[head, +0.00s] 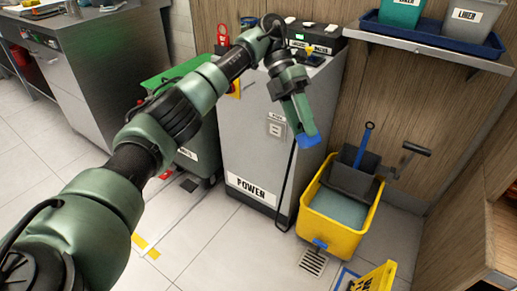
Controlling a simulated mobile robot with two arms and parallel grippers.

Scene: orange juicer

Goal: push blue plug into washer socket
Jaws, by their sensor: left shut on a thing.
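My left arm reaches over from the left, and its gripper (301,127) points down in front of the grey cabinet (240,130) labelled POWER. The gripper is shut on a blue block-like plug (309,140). The plug is at the right side of the cabinet front, to the right of a small pale socket plate (275,127) and apart from it in the picture. A small label above the plate is too small to read. I cannot tell how far the plug is from the cabinet face. My right gripper is not in view.
A black cord (286,180) hangs down the cabinet front to the floor. A yellow mop bucket (340,225) with a grey wringer stands to the right. A yellow floor sign (376,279) is at the bottom. A green-lidded bin (185,75) is left of the cabinet. A shelf (430,47) juts out upper right.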

